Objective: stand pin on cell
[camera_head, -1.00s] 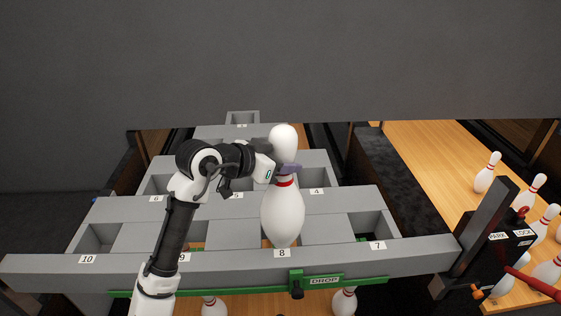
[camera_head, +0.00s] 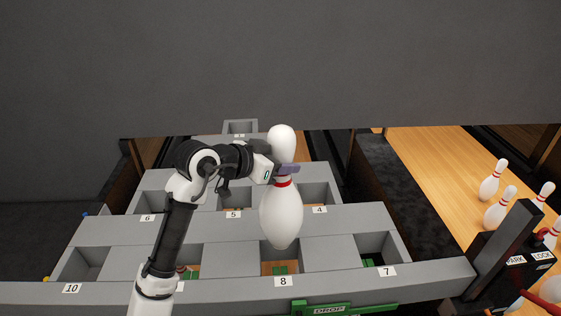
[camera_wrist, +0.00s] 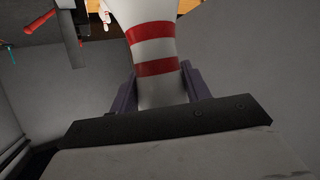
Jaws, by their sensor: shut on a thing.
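A white bowling pin (camera_head: 281,212) with red neck stripes hangs upright in my gripper (camera_head: 287,169). My gripper is shut on the pin's neck; the wrist view shows the striped neck (camera_wrist: 153,50) between the two purple-grey fingers (camera_wrist: 158,88). The grey rack (camera_head: 240,290) has square open cells with number labels. The pin's base appears in front of the cell labelled 8 (camera_head: 282,268), whose opening shows partly below it. I cannot tell the exact height of the base above the rack. Cells 7 (camera_head: 380,250), 10 (camera_head: 82,265) and 4 (camera_head: 318,195) look empty.
A green bar marked DROP (camera_head: 330,309) is at the front edge. A dark post with PARK and LOCK labels (camera_head: 505,240) stands at the right. Several white pins (camera_head: 491,180) stand on the wooden lane (camera_head: 440,155) at the right. A dark wall fills the back.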

